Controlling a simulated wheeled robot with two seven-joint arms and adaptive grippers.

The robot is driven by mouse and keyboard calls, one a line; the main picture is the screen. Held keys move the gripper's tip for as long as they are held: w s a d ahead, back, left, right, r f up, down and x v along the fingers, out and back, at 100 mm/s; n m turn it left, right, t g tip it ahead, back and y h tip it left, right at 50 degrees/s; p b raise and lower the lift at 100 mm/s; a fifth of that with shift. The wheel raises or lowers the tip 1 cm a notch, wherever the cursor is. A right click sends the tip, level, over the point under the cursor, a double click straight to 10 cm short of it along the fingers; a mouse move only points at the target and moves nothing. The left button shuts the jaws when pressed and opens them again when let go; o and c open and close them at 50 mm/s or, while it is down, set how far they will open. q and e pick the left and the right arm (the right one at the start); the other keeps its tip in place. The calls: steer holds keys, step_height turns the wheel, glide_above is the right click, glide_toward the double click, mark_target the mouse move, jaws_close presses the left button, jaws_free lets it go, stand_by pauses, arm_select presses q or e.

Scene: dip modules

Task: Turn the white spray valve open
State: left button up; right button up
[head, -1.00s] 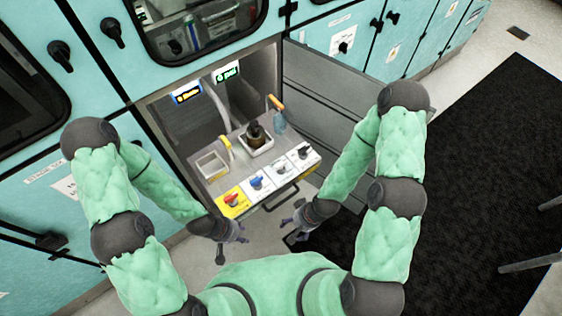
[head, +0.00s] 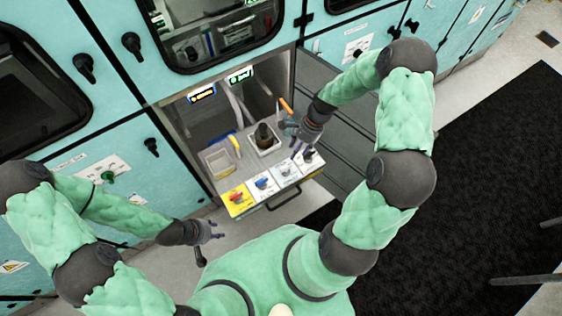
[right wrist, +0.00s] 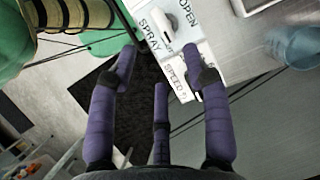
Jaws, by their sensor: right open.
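The white spray valve (head: 286,171) sits on the white panel third from the left along the front of the drawer. In the right wrist view its white handle (right wrist: 164,26) lies between the SPRAY and OPEN labels, beyond the fingertips. My right gripper (head: 294,137) is open and empty above the right end of the drawer, near the valve and not visibly touching it. In the right wrist view its purple fingers (right wrist: 160,62) are spread. My left gripper (head: 211,238) hangs with its fingers apart, empty, to the left of and in front of the drawer.
Beside the valve are a red knob (head: 236,198) on yellow, a blue knob (head: 262,184) and a black speed knob (head: 308,156). Behind stand a dark bottle (head: 264,135) in a white tray and an empty bin (head: 220,160). A bar handle (head: 284,200) runs along the drawer front.

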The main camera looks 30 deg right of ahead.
mark_target(287, 167)
steer(key=b+x, duration=0.1)
steer(key=x, duration=0.9)
steer(key=shift+f+b, duration=0.25)
steer(key=shift+b, duration=0.1)
jaws_close()
